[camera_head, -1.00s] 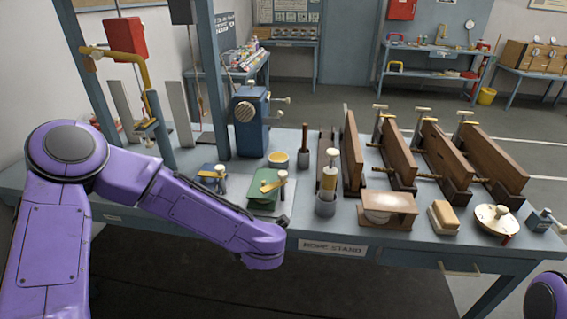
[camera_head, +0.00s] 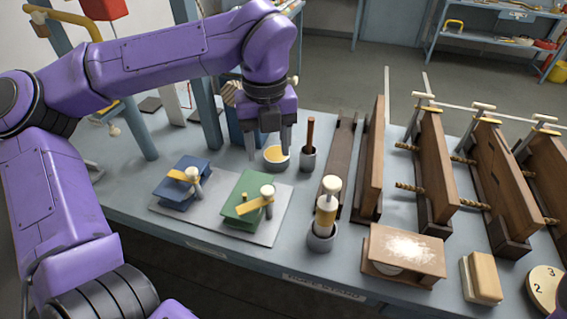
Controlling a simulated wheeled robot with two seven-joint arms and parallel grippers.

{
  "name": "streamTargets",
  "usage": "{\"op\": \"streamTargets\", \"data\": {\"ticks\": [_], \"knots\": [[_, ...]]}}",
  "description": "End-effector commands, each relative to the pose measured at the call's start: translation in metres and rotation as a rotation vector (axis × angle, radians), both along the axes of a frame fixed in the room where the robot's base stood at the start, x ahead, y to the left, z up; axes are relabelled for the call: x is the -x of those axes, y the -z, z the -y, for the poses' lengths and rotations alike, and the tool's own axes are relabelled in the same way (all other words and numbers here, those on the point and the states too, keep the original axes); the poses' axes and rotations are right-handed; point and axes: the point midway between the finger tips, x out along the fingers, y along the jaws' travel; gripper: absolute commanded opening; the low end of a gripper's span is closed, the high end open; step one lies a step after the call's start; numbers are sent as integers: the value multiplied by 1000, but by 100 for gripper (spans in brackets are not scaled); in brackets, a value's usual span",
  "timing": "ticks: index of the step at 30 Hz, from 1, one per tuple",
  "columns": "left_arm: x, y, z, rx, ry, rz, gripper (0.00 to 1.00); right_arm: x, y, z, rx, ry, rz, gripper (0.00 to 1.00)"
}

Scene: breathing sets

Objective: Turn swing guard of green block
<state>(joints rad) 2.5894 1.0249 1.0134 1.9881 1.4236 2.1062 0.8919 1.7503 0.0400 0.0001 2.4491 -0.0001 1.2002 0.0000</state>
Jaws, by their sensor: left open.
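The green block (camera_head: 239,190) sits on a grey plate (camera_head: 276,226) near the front of the bench. Its yellow swing guard (camera_head: 250,206) lies slanted across it, beside a post with a pale round knob (camera_head: 267,191). A blue block (camera_head: 175,187) with a similar yellow guard (camera_head: 181,176) stands to its left on the same plate. My left gripper (camera_head: 268,155) points down, open, behind and above the green block, near the yellow bowl. It appears apart from the green block.
A yellow bowl (camera_head: 276,157) and a cup with a brown handle (camera_head: 308,153) stand behind the green block. A grey cup holding a yellow brush-like tool (camera_head: 324,222) stands to its right. Wooden board stands (camera_head: 434,170) and a powdered wooden box (camera_head: 407,248) lie further right.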

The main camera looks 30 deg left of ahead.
Motion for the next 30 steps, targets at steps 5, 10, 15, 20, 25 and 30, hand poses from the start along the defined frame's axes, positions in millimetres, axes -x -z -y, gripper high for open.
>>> {"op": "streamTargets", "data": {"ticks": [5,10,15,20,25,30], "knots": [[5,20,-2,7,-8,-7,56,1,-4,0,0,1,-2,0],[5,60,-3,6,-11,-11,56,1,-10,0,0,0,-2,0],[4,91,-2,5,-9,-8,56,0,-13,0,0,0,-1,0],[3,103,-1,4,-8,-4,56,0,-14,0,0,0,-1,0],[3,104,-1,4,-6,-3,56,0,-14,0,0,0,-1,0],[3,104,-1,4,-6,-3,21,0,-14,0,0,0,-1,0]]}}
